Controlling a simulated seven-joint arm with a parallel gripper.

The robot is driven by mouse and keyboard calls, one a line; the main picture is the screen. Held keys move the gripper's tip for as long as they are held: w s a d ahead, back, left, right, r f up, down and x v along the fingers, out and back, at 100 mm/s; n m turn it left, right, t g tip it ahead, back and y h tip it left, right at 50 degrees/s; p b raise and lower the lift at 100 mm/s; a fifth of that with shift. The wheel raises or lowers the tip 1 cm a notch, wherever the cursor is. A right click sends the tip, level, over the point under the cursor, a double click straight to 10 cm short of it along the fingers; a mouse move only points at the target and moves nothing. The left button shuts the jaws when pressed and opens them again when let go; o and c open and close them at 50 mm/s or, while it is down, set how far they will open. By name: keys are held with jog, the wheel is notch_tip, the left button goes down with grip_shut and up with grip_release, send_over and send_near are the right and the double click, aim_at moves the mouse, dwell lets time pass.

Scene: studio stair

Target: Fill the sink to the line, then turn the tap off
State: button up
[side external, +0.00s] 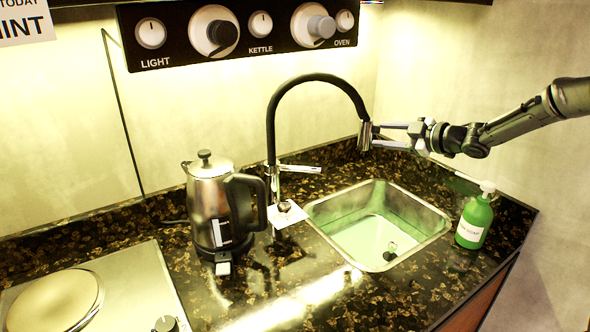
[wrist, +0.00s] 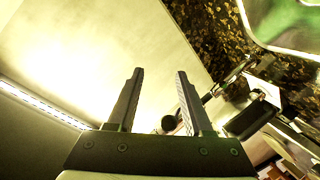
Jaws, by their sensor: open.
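The sink (side external: 437,222) is a metal basin set in the dark speckled counter. Its floor looks pale green, and I cannot tell the water level or make out a fill line. A small dark piece (side external: 390,250) shows at its bottom. The tap (side external: 271,125) has a black arched hose, a metal spout head (side external: 365,136) and a lever (side external: 299,168) pointing right. No stream shows below the spout. My gripper (side external: 376,134) is open beside the spout head; contact is unclear. In the wrist view my gripper (wrist: 159,72) has its fingers apart. The sink (wrist: 262,38) shows there at upper right.
A kettle (side external: 210,190) stands left of the tap, with a white card (side external: 287,214) between it and the sink. A green soap bottle (side external: 474,222) stands right of the sink. A hotplate (side external: 55,300) is at lower left. A knob panel (side external: 180,50) hangs above.

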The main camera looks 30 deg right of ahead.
jog(key=w+a+f+n+y, duration=0.1)
jog(key=w+a+f+y, duration=0.2)
jog(key=a+f+y, duration=0.3)
jog(key=g+y, duration=0.3)
jog(key=y, duration=0.2)
send_near(280, 167)
jog(key=x, duration=0.6)
jog(key=shift+w+f, duration=0.4)
jog(key=shift+d, duration=0.1)
grip_shut()
dwell(0.4)
